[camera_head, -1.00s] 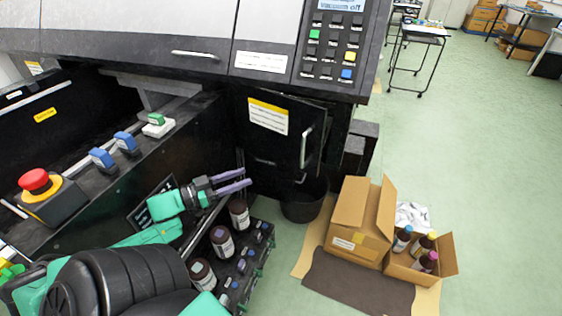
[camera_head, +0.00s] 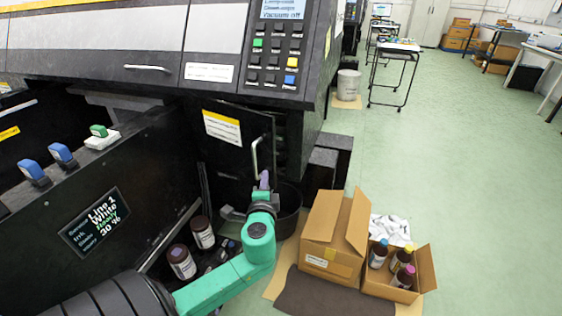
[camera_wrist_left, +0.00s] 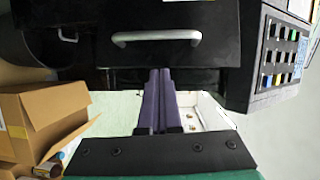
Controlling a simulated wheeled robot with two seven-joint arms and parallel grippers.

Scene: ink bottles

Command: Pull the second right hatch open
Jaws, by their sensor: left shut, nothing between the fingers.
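The black hatch (camera_head: 235,162) with a yellow-and-white label is on the machine's front in the head view. It stands at an angle, with a dark gap at its right edge. Its pale upright bar handle (camera_head: 255,157) is near that edge. My left gripper (camera_head: 264,177) is just below the handle, its purple fingers together and empty. In the left wrist view the shut fingers (camera_wrist_left: 159,85) point at a black panel with a silver bar handle (camera_wrist_left: 156,37), apart from it in the picture. Contact cannot be told in the head view. My right gripper is not in view.
A dark bin (camera_head: 288,222) stands behind my left wrist. Cardboard boxes (camera_head: 324,232), one with several bottles, stand on the floor to the right. Brown bottles (camera_head: 181,262) are beside my left forearm. The green floor (camera_head: 440,170) further right is clear.

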